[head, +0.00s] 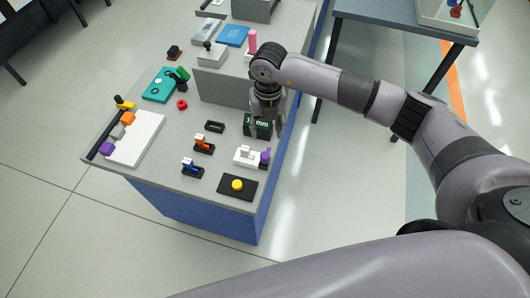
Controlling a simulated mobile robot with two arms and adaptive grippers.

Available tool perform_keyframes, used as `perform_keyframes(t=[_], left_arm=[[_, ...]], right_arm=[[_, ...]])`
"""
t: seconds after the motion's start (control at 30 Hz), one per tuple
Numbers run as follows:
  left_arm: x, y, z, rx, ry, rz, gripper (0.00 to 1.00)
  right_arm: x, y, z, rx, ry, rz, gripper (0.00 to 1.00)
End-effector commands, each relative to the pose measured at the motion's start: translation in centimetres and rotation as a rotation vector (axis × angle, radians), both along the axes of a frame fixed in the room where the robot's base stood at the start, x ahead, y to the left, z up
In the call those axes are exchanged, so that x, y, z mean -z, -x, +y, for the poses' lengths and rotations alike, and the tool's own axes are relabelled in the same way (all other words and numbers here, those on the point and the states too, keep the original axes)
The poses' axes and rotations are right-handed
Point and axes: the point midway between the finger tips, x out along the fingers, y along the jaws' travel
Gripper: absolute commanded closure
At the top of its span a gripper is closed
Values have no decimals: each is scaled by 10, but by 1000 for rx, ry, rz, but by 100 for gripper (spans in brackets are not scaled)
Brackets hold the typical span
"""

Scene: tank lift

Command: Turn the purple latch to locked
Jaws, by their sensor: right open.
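The purple latch (265,156) stands at the right end of a small white base (246,157) near the right front edge of the grey-topped bench (160,181). Its purple part looks upright, but its exact setting is too small to read. My right gripper (266,118) points down just behind the latch, over a dark green box (258,131) with white lettering. It is open. The gripper covers part of the box, and I cannot tell whether they touch. My left gripper is not in view.
Other latches, orange (203,143) and blue (192,168), stand to the left. A yellow button on a black plate (237,187) lies in front. A grey panel (222,86) rises behind. A white board (137,138) with coloured blocks lies at the far left.

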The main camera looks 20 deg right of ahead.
Motion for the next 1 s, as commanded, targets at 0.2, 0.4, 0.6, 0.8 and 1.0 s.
perform_keyframes(t=[0.2,0.4,0.6,0.8,1.0], left_arm=[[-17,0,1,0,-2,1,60],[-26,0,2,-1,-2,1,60],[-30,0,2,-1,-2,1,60],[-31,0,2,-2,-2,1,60],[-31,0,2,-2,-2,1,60]], right_arm=[[47,2,2,0,-1,7,54],[91,2,3,0,-2,6,54],[124,0,4,-1,-3,3,54],[139,0,5,-2,-3,2,54],[141,0,4,-2,-4,0,54]])
